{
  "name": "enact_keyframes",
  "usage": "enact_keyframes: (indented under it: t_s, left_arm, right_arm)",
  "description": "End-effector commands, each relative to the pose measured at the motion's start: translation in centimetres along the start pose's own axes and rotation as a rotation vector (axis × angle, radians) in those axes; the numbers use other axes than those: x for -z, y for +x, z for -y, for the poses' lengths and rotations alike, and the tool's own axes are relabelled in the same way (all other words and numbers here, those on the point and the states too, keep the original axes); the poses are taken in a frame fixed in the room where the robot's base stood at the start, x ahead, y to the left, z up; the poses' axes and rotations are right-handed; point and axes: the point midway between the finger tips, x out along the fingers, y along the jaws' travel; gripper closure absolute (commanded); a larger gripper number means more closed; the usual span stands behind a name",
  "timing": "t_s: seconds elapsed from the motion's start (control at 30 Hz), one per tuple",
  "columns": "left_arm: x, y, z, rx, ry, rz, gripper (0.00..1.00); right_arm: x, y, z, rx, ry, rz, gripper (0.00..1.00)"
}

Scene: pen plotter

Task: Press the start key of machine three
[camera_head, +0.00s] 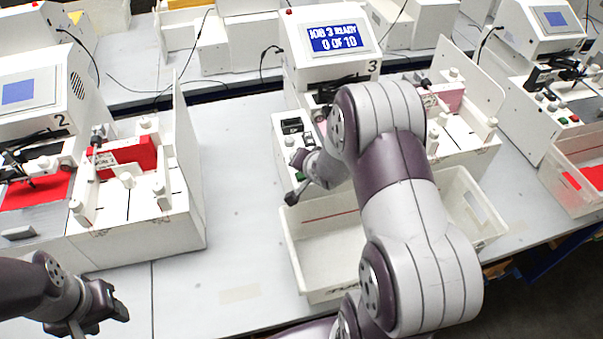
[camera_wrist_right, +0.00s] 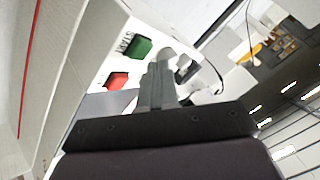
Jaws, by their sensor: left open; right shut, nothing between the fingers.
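Machine three (camera_head: 335,60) stands at centre in the head view, marked 3, its blue screen (camera_head: 338,38) reading "JOB 3 READY 0 OF 10". Its control panel (camera_head: 291,140) is partly hidden by my right arm. In the right wrist view a green key (camera_wrist_right: 138,47) and a red key (camera_wrist_right: 117,79) sit on a white panel. My right gripper (camera_wrist_right: 163,70) is shut and empty, its fingertips showing just right of the green key; I cannot tell whether they touch. It shows in the head view (camera_head: 293,197) over the bin's back left corner. My left gripper (camera_head: 115,308) is open and empty, lower left.
A white bin (camera_head: 300,255) stands in front of machine three, under my right arm. Machine two (camera_head: 35,95) is at left with a red piece (camera_head: 138,155). Another machine (camera_head: 540,95) and a bin (camera_head: 575,165) are at right. The table (camera_head: 235,200) between machines two and three is clear.

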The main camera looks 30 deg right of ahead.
Motion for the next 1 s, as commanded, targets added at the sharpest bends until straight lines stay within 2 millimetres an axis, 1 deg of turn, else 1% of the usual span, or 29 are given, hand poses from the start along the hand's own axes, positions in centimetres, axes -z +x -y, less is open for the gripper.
enact_keyframes:
  t_s: [0.57, 0.83, 1.0]
  left_arm:
    - [0.00, 0.01, 0.00, 0.000, 0.000, 0.000, 0.53]
    - [-0.06, 0.48, 0.00, 0.000, 0.000, 0.000, 0.53]
    - [-0.05, 0.42, 0.00, 0.000, 0.000, 0.000, 0.53]
  right_arm:
    - [-0.01, 0.01, -0.01, 0.000, 0.000, 0.000, 1.00]
    - [-0.44, 0.59, -0.43, 0.000, -0.001, 0.000, 1.00]
    - [-0.43, 0.58, -0.42, 0.000, -0.001, 0.000, 1.00]
